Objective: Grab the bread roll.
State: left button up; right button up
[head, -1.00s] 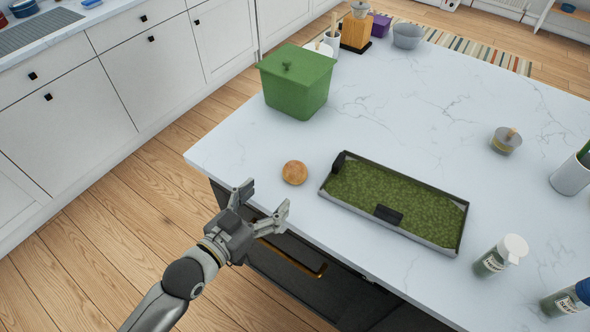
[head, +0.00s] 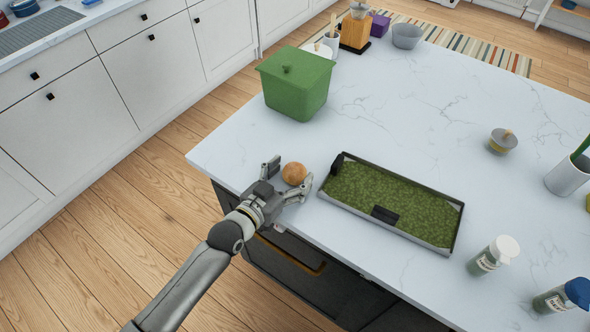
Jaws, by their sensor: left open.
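The bread roll (head: 294,173) is small, round and golden brown. It lies on the white marble counter (head: 232,150) near its front edge, left of the tray. My left gripper (head: 289,174) is open, with one finger to the left of the roll and the other to its right. The fingers reach around the roll's near side; I cannot tell whether either touches it. The right gripper is not in view.
A tray with a green textured bottom and dark handles (head: 455,232) lies close to the right of the gripper. A green lidded box (head: 296,85) stands behind the roll. Two jars, one white-capped (head: 494,255) and one blue-capped (head: 562,297), stand at right. Open counter lies behind the tray.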

pick_arm(q)
jog(key=shift+s, duration=0.1)
jog(key=c, duration=0.8)
jog(key=shift+o, duration=0.2)
jog(key=shift+r, duration=0.15)
